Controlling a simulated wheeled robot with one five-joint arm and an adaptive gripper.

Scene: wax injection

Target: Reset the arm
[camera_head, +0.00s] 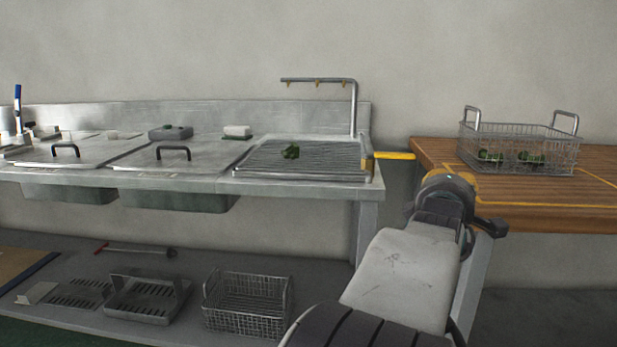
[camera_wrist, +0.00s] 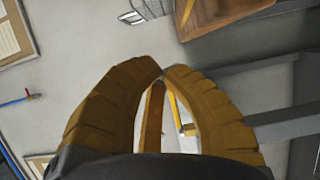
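My arm reaches forward at the lower right of the head view. Its rounded wrist end is in front of the gap between the metal bench and the wooden table, and I cannot make out the fingers clearly there. In the wrist view my gripper (camera_wrist: 162,71) has two ridged yellow-brown fingers. Their tips meet or nearly meet, with a narrow gap behind them. No held object shows between the tips.
A wire basket (camera_head: 549,137) with green pieces stands on the wooden table (camera_head: 505,187). Another wire basket (camera_head: 247,306) sits on the lower shelf.

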